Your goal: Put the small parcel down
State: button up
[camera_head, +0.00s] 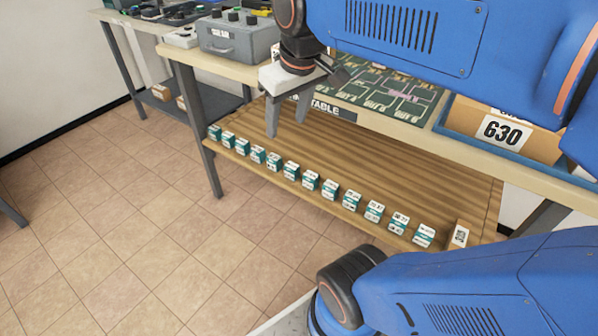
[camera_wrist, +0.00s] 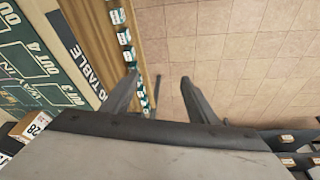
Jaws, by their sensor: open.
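My gripper (camera_head: 287,127) points down in front of the upper tabletop's edge, above the row of small boxes on the lower shelf. Its fingers are apart with nothing between them, and the wrist view (camera_wrist: 160,78) also shows this empty gap. A small brown parcel (camera_head: 459,238) with a white code label sits at the right end of the lower slatted shelf (camera_head: 390,180), well away from my gripper. I cannot tell whether it is the task's small parcel. A larger brown parcel marked 630 (camera_head: 503,131) sits in a blue tray (camera_head: 470,137) on the upper table.
Several small teal and white boxes (camera_head: 330,188) line the shelf's front edge. A green map board (camera_head: 385,95) and a grey case (camera_head: 238,37) are on the upper table. A box marked 28 (camera_wrist: 36,127) shows in the wrist view. Tiled floor (camera_head: 130,220) is clear in front.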

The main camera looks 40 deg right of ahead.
jog(key=s+a+f+m+t, duration=0.1)
jog(key=s+a+f, duration=0.1)
jog(key=s+f, duration=0.5)
notch_tip(320, 180, down, 3)
jog(key=shift+s+r, duration=0.15)
